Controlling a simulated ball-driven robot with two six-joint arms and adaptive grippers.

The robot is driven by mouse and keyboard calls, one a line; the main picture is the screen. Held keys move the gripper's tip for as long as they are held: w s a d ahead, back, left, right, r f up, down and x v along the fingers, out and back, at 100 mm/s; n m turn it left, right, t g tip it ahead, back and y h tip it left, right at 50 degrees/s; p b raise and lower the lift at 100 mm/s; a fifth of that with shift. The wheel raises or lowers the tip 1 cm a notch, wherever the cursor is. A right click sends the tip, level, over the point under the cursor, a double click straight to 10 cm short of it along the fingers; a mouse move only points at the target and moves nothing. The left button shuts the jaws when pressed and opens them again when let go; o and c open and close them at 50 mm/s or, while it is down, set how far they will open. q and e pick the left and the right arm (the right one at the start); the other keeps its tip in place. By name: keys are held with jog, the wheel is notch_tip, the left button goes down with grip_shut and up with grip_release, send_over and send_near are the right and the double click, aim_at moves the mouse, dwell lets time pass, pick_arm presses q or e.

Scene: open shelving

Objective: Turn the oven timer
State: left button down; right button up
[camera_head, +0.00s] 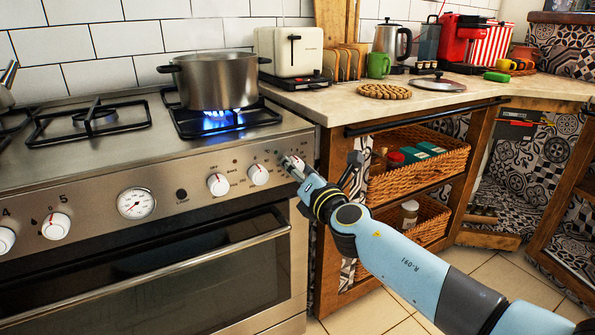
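The steel oven front at the left carries a row of white-faced knobs. The right-hand ones are one knob (218,185), a second knob (258,174) and a third knob (297,162) near the right edge. Small lettering beside them is too blurred to read, so I cannot tell which one is the timer. A round white dial gauge (136,203) sits left of them. My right gripper (288,162) is at the rightmost knob, its fingers overlapping it in view. I cannot tell whether they touch or grip it. My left gripper is not in view.
A steel pot (218,80) stands over a lit blue flame on the hob (140,130). The oven door handle (150,276) juts out below the knobs. A wooden shelf unit with wicker baskets (420,172) stands right of the oven, under a worktop (345,98).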

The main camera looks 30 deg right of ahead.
jog(key=c, duration=0.7)
jog(key=shift+c, duration=0.2)
dwell(0.5)
jog(key=o, duration=1.1)
jog(key=shift+o, duration=0.2)
jog(key=s+a, duration=0.2)
jog(key=s, duration=1)
